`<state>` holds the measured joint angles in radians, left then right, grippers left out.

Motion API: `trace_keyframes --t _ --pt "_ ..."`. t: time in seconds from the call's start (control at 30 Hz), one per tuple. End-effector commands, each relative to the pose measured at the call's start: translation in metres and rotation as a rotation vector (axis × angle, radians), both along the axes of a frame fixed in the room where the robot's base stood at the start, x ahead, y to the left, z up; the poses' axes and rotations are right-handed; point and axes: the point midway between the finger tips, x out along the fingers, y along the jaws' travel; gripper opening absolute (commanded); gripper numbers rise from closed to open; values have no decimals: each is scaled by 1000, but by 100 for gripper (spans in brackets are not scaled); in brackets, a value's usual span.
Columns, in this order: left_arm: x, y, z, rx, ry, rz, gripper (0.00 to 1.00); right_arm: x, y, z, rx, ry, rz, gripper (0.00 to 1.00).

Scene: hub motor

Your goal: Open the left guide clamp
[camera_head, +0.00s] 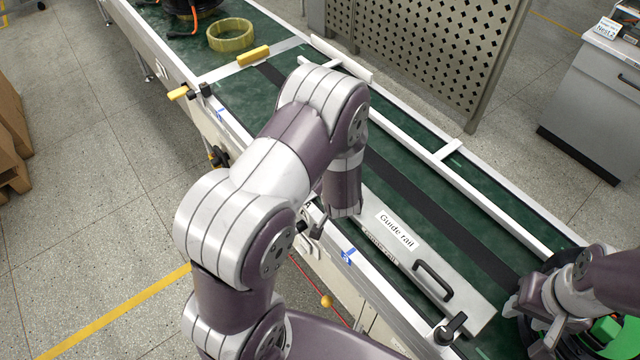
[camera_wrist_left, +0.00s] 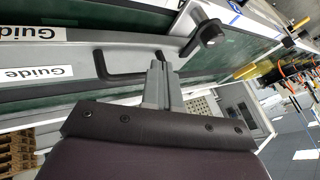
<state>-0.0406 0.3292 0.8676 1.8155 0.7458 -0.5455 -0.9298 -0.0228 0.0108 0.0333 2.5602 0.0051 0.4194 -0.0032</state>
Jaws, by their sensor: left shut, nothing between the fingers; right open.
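The left guide clamp, with a black knob and a short grey arm, shows in the left wrist view (camera_wrist_left: 209,33) at the end of the guide rail, up and right of my fingertips. In the head view it sits on the conveyor's near edge (camera_head: 317,226), partly behind my left arm. My left gripper (camera_wrist_left: 159,72) is shut and empty, close to a black rail handle (camera_wrist_left: 113,72) and apart from the clamp knob. Its fingers are hidden in the head view. My right gripper (camera_head: 530,322) is open at the lower right.
The guide rail (camera_head: 470,300) lies along the green conveyor, with a second black clamp (camera_head: 447,329) at its near end. A dark part with green (camera_head: 608,332) lies by my right gripper. A yellow ring (camera_head: 231,36) sits farther up the belt. A perforated panel (camera_head: 430,50) stands behind.

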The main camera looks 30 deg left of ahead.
Motion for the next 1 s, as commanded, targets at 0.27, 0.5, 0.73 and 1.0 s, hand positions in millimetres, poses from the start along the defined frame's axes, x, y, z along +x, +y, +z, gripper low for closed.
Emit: trace_keyframes --t 0.27,0.5,0.73,1.0 --pt "30 21 -50 0 2 2 0 0 0 -2 0 0 0 43" --pt "42 52 -51 -1 -1 2 0 0 0 7 0 0 0 43" --pt "44 60 -52 0 1 -1 0 0 0 8 0 0 0 43" --pt "46 61 -51 -1 0 0 0 0 0 10 0 0 0 43"
